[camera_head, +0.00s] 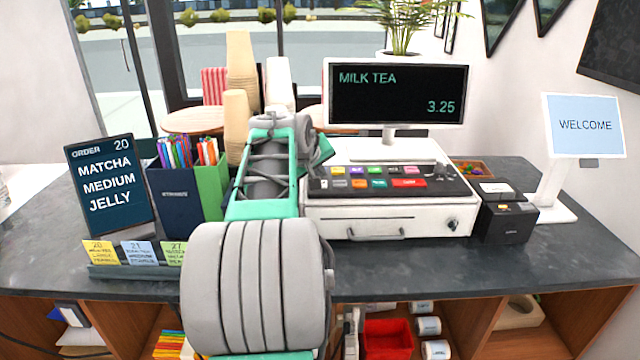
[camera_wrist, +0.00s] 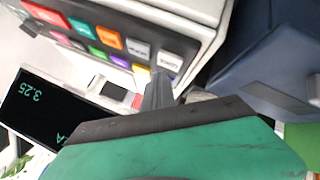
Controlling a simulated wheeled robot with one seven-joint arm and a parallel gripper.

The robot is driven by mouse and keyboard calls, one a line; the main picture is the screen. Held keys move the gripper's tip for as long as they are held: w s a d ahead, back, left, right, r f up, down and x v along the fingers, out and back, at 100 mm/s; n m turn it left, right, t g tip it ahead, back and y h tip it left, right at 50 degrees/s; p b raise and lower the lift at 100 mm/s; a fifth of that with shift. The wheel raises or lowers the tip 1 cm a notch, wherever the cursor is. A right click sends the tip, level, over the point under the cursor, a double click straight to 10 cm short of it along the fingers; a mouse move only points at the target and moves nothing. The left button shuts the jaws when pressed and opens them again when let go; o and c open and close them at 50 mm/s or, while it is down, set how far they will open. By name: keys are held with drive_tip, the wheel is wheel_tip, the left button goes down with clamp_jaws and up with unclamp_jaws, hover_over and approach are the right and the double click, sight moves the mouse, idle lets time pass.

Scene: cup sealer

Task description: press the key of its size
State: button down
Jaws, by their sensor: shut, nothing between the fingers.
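The order board (camera_head: 110,185) at the left reads ORDER 20, MATCHA, MEDIUM, JELLY. The register keypad (camera_head: 445,187) carries coloured keys in two rows, with labels too small to read. The front row includes an orange key (camera_head: 359,184), a teal key (camera_head: 377,184) and a wide red key (camera_head: 409,183). The register screen (camera_head: 398,92) reads MILK TEA 3.25.
A small black printer (camera_head: 508,222) and a WELCOME screen (camera_head: 585,125) stand at the right. The right counter front is clear.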

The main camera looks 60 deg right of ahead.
idle(0.4)
drive_tip(key=shift+f+b, duration=0.3)
drive_tip(key=shift+f, duration=0.1)
drive_tip(key=shift+f+b, duration=0.35)
drive_tip(key=shift+f, duration=0.15)
idle(0.7)
drive_tip(key=shift+r+p, duration=0.65)
drive_tip(key=shift+r, duration=0.25)
wheel_tip(320, 180, up, 5)
drive_tip(key=p, duration=0.3)
drive_tip(key=shift+p, duration=0.4)
